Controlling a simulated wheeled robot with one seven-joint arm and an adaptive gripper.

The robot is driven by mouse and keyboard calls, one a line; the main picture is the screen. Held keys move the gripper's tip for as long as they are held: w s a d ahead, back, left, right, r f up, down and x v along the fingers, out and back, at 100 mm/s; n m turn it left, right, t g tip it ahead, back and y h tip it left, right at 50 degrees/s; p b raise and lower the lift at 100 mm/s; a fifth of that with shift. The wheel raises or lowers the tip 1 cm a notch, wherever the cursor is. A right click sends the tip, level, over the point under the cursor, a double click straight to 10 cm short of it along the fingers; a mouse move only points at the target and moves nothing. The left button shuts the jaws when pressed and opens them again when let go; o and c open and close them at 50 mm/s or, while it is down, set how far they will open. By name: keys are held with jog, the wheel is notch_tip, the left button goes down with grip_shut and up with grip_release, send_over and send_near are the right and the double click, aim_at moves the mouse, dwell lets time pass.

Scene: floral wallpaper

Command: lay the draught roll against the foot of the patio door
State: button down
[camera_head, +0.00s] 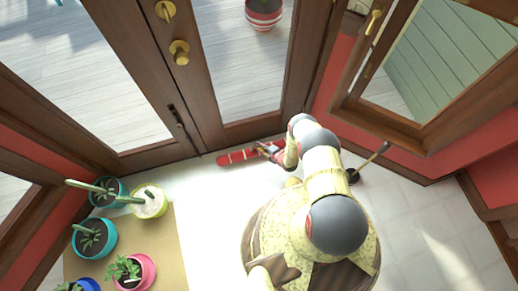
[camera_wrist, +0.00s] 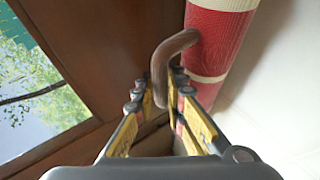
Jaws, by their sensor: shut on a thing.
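The draught roll (camera_head: 237,157) is red with white bands and lies along the foot of the brown glazed patio door (camera_head: 192,95) in the head view. In the wrist view the roll (camera_wrist: 218,45) runs beside the brown door wood (camera_wrist: 115,45); whether it touches the door cannot be told. A brown curved handle (camera_wrist: 172,48) stands out from the roll's side. My gripper (camera_wrist: 163,92) is shut on this handle. In the head view my gripper (camera_head: 268,150) is at the roll's right end, which it partly hides.
Several potted plants stand on a tan mat (camera_head: 165,245) at lower left, including a yellow pot (camera_head: 149,203). A thin stick-like object (camera_head: 372,160) stands right of my arm. An open window frame (camera_head: 425,130) is at upper right. The pale floor between mat and arm is clear.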

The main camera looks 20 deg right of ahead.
notch_tip(320, 180, down, 4)
jog(key=shift+w+a+r+b, duration=0.1)
jog(key=shift+w+r+b, duration=0.1)
jog(key=shift+b, duration=0.5)
jog(key=shift+r, duration=0.1)
jog(key=c, duration=1.8)
grip_release()
jog(key=shift+s, duration=0.1)
jog(key=shift+c, duration=0.2)
